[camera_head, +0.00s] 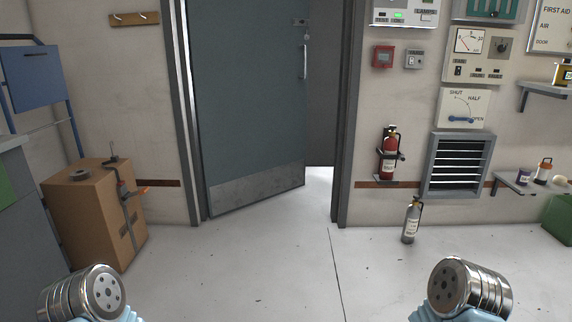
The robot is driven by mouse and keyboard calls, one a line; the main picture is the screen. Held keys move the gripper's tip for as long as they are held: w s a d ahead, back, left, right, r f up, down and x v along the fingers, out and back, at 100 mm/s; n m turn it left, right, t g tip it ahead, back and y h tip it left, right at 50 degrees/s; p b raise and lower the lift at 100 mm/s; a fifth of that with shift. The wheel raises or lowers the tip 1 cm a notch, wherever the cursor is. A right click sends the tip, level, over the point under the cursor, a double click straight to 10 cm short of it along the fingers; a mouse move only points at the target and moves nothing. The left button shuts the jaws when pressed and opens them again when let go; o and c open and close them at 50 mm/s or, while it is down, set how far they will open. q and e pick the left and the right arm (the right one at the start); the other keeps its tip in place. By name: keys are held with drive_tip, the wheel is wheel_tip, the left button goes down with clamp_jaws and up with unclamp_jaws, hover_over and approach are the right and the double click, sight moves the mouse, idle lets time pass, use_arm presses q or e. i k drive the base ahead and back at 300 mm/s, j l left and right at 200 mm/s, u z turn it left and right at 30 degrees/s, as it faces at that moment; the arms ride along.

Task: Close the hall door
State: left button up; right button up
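The hall door (250,100) is a grey-blue panel with a metal kick plate (258,193) along its bottom. It stands partly open, hinged on the left side of its frame (344,130), with its free right edge swung away from me. A gap shows between that edge and the right jamb, with a dark space behind. A vertical pull handle (304,61) is near the free edge. Two round metal ends of my arms show at the bottom left and bottom right, well short of the door. No gripper fingers are visible.
A cardboard box (85,225) stands left of the doorway. A red extinguisher (389,150) hangs on the right wall, and a silver one (411,221) stands on the floor below it. The floor (270,260) before the door is clear.

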sight(248, 59)
drive_tip(key=i+j+z, duration=0.1)
drive_tip(key=i, duration=2.4)
